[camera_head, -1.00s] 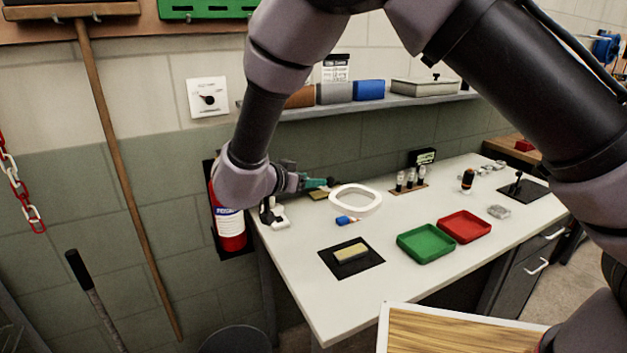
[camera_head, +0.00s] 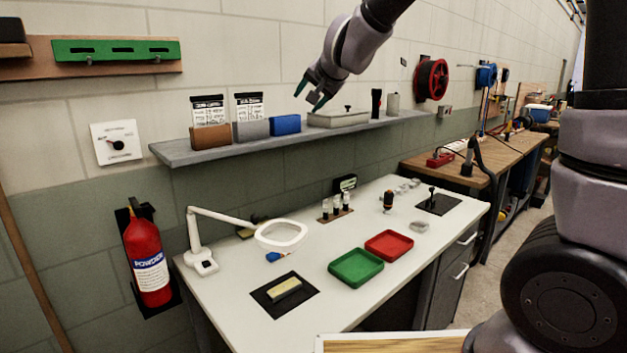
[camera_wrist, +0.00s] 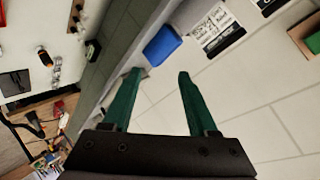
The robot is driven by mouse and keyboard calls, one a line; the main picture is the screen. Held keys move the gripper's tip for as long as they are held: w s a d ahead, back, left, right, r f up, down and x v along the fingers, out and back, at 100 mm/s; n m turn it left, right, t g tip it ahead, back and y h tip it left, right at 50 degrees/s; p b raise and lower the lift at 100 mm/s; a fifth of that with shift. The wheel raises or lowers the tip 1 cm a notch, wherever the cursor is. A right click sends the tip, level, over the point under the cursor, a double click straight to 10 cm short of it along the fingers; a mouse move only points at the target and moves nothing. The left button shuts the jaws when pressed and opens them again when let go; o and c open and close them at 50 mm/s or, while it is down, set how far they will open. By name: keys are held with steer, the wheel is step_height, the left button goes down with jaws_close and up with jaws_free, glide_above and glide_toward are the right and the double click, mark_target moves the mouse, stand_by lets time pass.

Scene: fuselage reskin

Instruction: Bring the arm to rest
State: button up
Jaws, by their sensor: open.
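My gripper (camera_head: 308,97) is raised in the air in front of the wall, above the grey shelf, in the head view. Its two green fingers are apart with nothing between them. In the wrist view my gripper (camera_wrist: 157,88) also shows open and empty, with the wall and shelf beyond it. My forearm comes down from the top of the head view, and a large part of my arm stands at the right edge.
The shelf (camera_head: 185,153) holds a brown box (camera_head: 211,137), a blue box (camera_head: 286,124) and a lidded tray (camera_head: 338,119). Below, the white bench (camera_head: 225,290) carries a magnifier lamp (camera_head: 201,258), a green tray (camera_head: 356,268) and a red tray (camera_head: 389,245). A fire extinguisher (camera_head: 146,262) hangs at left.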

steer(key=s+d+r+n+g, duration=0.1)
steer(key=s+d+r, duration=0.1)
steer(key=s+d, duration=0.3)
steer(key=s+d+r+g, duration=0.1)
steer(key=s+d+r, duration=0.25)
steer(key=d, duration=0.45)
steer(key=s+d+f+g+h, duration=0.1)
steer(key=s+d+f, duration=0.2)
steer(key=s+d, duration=0.3)
steer(key=s+d+f+g+h, duration=0.1)
steer(key=s+d+f+h, duration=0.1)
steer(key=s+d, duration=0.5)
steer(key=s+f, duration=0.1)
steer(key=s, duration=0.2)
steer(key=shift+s+m, duration=0.3)
steer(key=shift+s, duration=0.1)
steer(key=shift+d, duration=0.1)
steer(key=shift+c, duration=0.3)
